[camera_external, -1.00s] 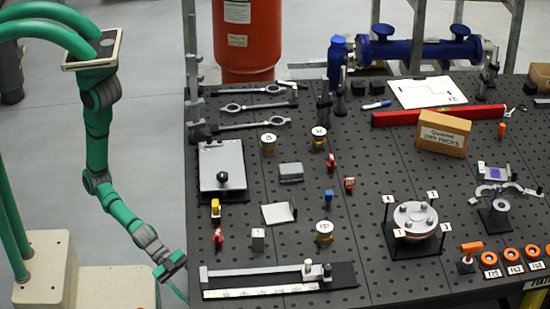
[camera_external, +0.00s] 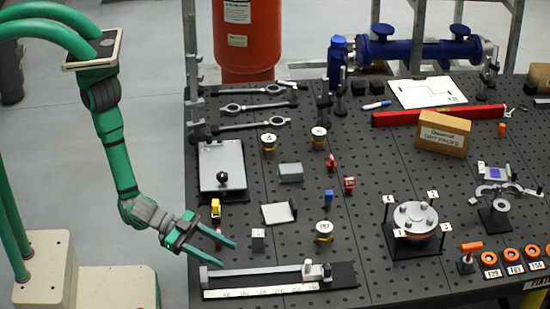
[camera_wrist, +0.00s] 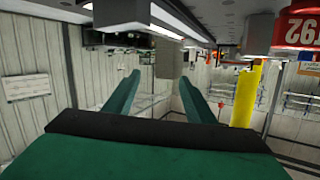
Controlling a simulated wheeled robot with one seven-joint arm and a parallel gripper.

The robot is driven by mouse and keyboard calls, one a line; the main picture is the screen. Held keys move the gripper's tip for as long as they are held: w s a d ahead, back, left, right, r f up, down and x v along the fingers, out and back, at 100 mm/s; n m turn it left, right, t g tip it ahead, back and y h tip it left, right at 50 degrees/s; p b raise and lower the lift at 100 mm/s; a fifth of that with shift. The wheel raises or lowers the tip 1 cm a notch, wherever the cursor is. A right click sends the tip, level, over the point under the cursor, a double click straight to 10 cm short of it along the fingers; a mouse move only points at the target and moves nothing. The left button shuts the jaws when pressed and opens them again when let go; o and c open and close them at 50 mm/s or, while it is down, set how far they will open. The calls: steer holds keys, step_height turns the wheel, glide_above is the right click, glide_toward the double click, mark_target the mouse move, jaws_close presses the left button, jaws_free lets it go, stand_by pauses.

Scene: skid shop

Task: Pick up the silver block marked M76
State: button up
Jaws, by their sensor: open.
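No M76 mark is legible in either view. Two grey blocks show in the external view: a small upright one (camera_external: 258,240) near the front left of the table, and a wider one (camera_external: 290,172) farther back. My gripper (camera_external: 225,254) is open and empty, its two green fingers over the table's front left edge, pointing right. The small upright block is just beyond the fingertips, apart from them.
A yellow piece (camera_external: 215,209) and a red piece, partly hidden, stand close to the fingers. A long measuring bar (camera_external: 255,270) lies in front. A round marked piece (camera_external: 324,231) stands right of the small block. A silver plate (camera_external: 222,165) lies behind.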

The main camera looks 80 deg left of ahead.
mark_target(270, 249)
steer(key=w+a+f+n+y, duration=0.1)
steer(key=a+n+y, duration=0.1)
steer(key=a, duration=0.1)
steer(key=w+a+f+n+y, duration=0.1)
steer(key=w+a+n+y, duration=0.1)
steer(key=a, duration=0.2)
steer(key=w+a+f+n+y, duration=0.1)
steer(key=w+a+n+y, duration=0.1)
steer(key=a, duration=0.2)
steer(key=shift+w+f, duration=0.2)
steer(key=shift+w, duration=0.05)
steer(key=shift+y, duration=0.3)
steer(key=x, duration=0.5)
steer(key=shift+a+f, duration=0.1)
steer(key=shift+a, duration=0.2)
steer(key=shift+a+x, duration=0.15)
steer(key=shift+x, duration=1.35)
steer(key=shift+a+x, duration=0.15)
steer(key=shift+x, duration=1.3)
steer(key=shift+f, duration=0.1)
jaws_close()
